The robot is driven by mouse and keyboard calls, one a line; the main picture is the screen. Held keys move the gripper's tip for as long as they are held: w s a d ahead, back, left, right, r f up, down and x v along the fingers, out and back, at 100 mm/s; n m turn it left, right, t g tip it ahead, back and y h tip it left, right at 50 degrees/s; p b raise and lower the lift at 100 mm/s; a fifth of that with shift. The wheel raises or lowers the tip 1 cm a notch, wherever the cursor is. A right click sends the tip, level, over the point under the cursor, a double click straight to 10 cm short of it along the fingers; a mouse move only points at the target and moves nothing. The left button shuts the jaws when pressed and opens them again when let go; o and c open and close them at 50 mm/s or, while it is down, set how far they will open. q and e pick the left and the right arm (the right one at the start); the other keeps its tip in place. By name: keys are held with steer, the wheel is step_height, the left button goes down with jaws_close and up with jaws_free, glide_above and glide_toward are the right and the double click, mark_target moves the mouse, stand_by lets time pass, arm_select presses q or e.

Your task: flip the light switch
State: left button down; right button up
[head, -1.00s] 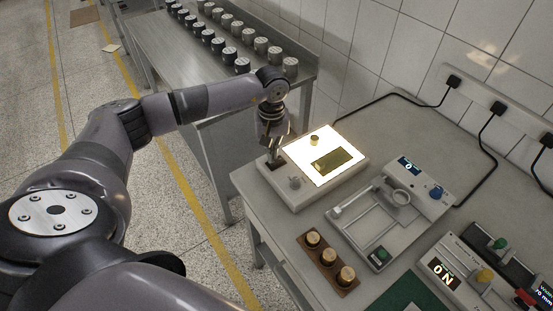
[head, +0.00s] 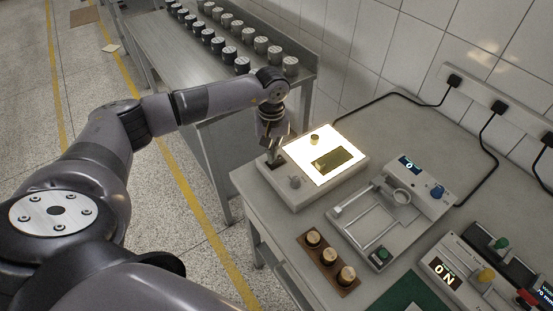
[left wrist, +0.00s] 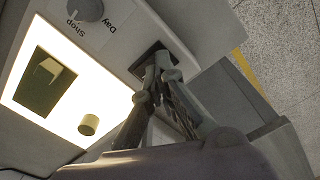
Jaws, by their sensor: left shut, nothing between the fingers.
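A light box (head: 310,195) stands on the grey bench, its white panel (head: 304,148) glowing. A dark green rectangle and a small brass cylinder (head: 314,139) lie on the panel. A grey knob (head: 295,182) sits on its front strip; in the left wrist view the knob (left wrist: 88,10) has the labels "Shop" and "Day" beside it. My left gripper (head: 273,160) is shut and empty, pointing down at the strip's left end. In the left wrist view its fingertips (left wrist: 158,62) are at a dark square switch recess (left wrist: 150,62), mostly hidden behind them. My right gripper is not in view.
A metal table (head: 150,45) with rows of cylinders stands behind. A cable runs along the wall side.

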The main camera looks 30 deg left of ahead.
arm_select(q)
steer(key=shift+f+b, duration=0.9)
steer(key=shift+f, duration=0.05)
steer(key=shift+s+r, duration=0.1)
steer(key=shift+r, duration=0.05)
stand_by(0.3)
steer(key=shift+r+p, duration=0.6)
steer(key=shift+r, duration=0.25)
steer(key=shift+r+p, duration=1.15)
steer(key=shift+r, duration=1.4)
